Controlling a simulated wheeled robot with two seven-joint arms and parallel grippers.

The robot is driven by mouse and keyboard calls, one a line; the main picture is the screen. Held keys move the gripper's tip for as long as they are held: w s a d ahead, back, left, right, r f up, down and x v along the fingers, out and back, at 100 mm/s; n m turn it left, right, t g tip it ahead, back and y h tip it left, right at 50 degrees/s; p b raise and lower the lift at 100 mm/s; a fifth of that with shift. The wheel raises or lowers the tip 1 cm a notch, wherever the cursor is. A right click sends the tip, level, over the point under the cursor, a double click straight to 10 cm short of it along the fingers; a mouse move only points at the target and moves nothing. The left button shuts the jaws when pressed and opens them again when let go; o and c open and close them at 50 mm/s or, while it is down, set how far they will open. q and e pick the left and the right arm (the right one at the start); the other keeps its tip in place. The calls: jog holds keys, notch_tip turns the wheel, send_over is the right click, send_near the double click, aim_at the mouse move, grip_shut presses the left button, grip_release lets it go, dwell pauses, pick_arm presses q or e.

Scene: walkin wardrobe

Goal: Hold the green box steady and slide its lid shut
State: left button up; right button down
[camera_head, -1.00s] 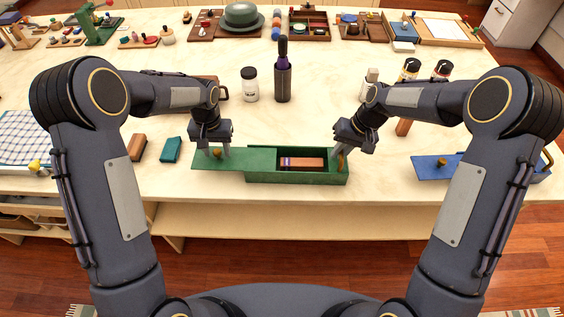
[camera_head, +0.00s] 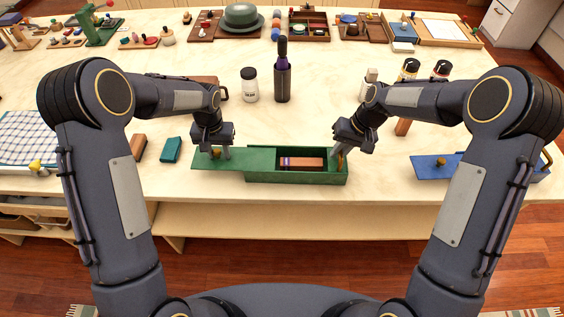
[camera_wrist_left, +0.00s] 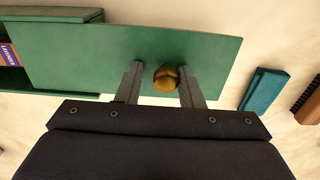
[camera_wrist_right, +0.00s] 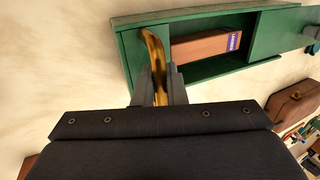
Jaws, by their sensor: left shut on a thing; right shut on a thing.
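The green box (camera_head: 297,179) stands near the table's front edge, partly open. Its green lid (camera_head: 238,158) sticks out past the box's left end and covers only its left part. Through the opening I see a brown block (camera_head: 306,163) with a purple label, which also shows in the right wrist view (camera_wrist_right: 205,46). My left gripper (camera_head: 217,154) is shut on the lid's brass knob (camera_wrist_left: 165,79), with a finger on either side of it. My right gripper (camera_head: 341,157) is shut on the curved brass handle (camera_wrist_right: 154,55) at the box's right end.
A teal block (camera_head: 171,150) and an orange-brown block (camera_head: 138,148) lie left of the lid. A dark bottle (camera_head: 282,82) and a white jar (camera_head: 249,85) stand behind the box. A blue lid (camera_head: 432,168) with a knob lies to the right. The table right behind the box is clear.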

pick_arm(q)
jog(key=shift+s+a+f, duration=0.3)
jog(key=shift+a+f, duration=0.05)
jog(key=shift+f, duration=0.15)
jog(key=shift+d, duration=0.15)
jog(key=o, duration=0.6)
jog(key=shift+d, duration=0.1)
jog(key=shift+w+d+r, duration=0.1)
jog(key=shift+w+r, duration=0.05)
jog(key=shift+r, duration=0.85)
jog(key=shift+w+d+r, duration=0.1)
jog(key=shift+r, duration=2.65)
